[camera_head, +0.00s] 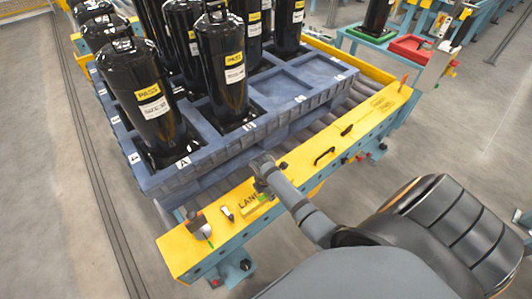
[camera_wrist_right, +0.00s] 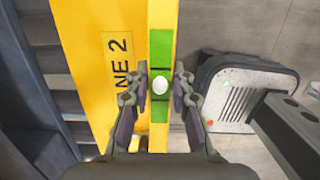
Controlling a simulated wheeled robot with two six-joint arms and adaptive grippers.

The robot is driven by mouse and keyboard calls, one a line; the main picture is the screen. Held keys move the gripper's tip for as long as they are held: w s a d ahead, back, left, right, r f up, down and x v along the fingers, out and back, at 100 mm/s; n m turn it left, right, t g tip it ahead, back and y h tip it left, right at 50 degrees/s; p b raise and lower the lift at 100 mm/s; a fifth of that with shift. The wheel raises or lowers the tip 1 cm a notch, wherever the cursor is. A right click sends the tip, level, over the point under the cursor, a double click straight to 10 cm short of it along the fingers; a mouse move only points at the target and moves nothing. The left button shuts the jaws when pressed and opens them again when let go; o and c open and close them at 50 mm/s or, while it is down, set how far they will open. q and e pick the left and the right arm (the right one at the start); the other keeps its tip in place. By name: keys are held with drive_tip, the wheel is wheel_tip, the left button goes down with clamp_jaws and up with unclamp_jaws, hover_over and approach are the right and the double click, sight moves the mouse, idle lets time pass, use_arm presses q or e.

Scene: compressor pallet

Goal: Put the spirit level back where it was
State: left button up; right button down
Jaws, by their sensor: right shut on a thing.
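The spirit level (camera_wrist_right: 160,48) is a narrow yellow bar with green sections and a white round spot. My right gripper (camera_wrist_right: 160,88) is shut on it, one finger on each side. The level lies lengthwise along the yellow rail with the LANE 2 label (camera_wrist_right: 117,60). In the head view my right gripper (camera_head: 262,178) is at the rail's near part, by the lettering, with part of the level (camera_head: 257,208) showing below it. I cannot tell whether the level touches the rail. My left gripper is not in view.
The yellow rail (camera_head: 300,165) carries small items: a dark block (camera_head: 196,221) at its left end, a small piece (camera_head: 227,213) and a black handle (camera_head: 325,156). Behind it, a blue pallet (camera_head: 215,155) holds several black compressors (camera_head: 145,95). A red tray (camera_head: 411,47) is far right.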

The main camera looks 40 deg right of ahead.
sight(266, 199)
drive_tip(key=shift+w+a+f, duration=0.2)
drive_tip(key=shift+w+f, duration=0.05)
drive_tip(key=shift+f, duration=0.1)
drive_tip(key=f, duration=0.2)
drive_tip(key=f+b, duration=0.1)
drive_tip(key=shift+w+a+f, duration=0.15)
drive_tip(key=shift+a+f, duration=0.1)
drive_tip(key=shift+f, duration=0.1)
drive_tip(key=c, duration=1.2)
unclamp_jaws()
drive_tip(key=shift+o, duration=0.2)
drive_tip(key=r+p, duration=0.1)
drive_tip(key=r, duration=0.3)
drive_tip(key=a+r, duration=0.1)
drive_tip(key=r, duration=0.3)
drive_tip(key=r+p, duration=0.1)
drive_tip(key=r, duration=0.3)
drive_tip(key=shift+a+p, duration=0.2)
drive_tip(key=shift+p, duration=0.1)
